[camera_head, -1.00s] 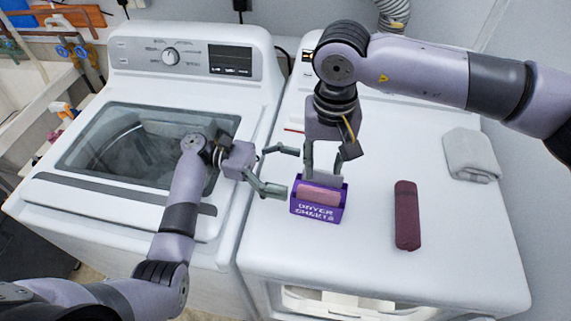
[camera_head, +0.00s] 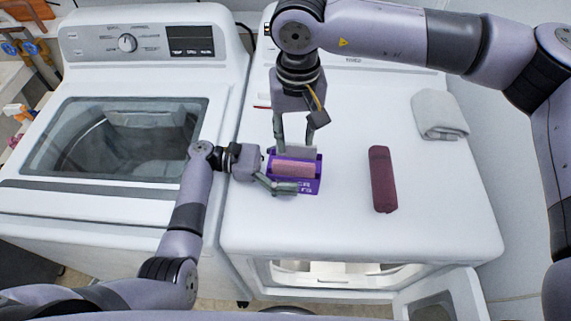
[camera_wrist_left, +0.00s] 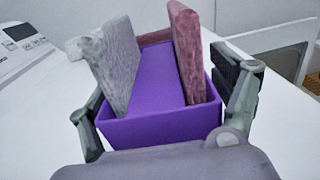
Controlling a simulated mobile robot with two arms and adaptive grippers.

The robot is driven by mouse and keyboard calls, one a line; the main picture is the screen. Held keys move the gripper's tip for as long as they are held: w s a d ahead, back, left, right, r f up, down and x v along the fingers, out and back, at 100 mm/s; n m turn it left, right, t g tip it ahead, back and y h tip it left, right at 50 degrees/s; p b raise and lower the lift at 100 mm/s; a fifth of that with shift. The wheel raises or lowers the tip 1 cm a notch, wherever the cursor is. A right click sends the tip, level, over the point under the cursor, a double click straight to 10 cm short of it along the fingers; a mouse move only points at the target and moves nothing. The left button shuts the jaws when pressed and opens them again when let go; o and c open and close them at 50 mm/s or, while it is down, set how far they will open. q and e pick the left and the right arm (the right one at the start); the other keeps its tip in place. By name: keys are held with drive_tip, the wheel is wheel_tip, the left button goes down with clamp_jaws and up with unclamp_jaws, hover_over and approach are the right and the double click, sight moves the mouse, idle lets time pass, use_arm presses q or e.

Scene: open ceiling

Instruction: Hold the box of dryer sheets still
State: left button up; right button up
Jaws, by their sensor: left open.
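The purple box of dryer sheets (camera_head: 308,186) stands upright on the dryer top. A pink folded cloth (camera_head: 293,168) and a grey one (camera_wrist_left: 112,66) stand in it, with a gap between them in the left wrist view. My left gripper (camera_head: 279,175) is open around the box from the left, one finger along its front and the other at its back. In the left wrist view the box (camera_wrist_left: 155,125) sits between both fingers; firm contact is unclear. My right gripper (camera_head: 297,130) points down over the back of the box, its fingers apart near the grey cloth.
A dark red rolled cloth (camera_head: 382,180) lies right of the box on the dryer top (camera_head: 440,200). A folded grey towel (camera_head: 440,114) lies at the back right. The washer (camera_head: 125,140) stands to the left. The dryer's door (camera_head: 440,297) hangs open below.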

use_arm(q)
drive_tip(key=c, duration=1)
drive_tip(key=shift+c, duration=0.2)
use_arm(e)
drive_tip(key=shift+o, duration=0.2)
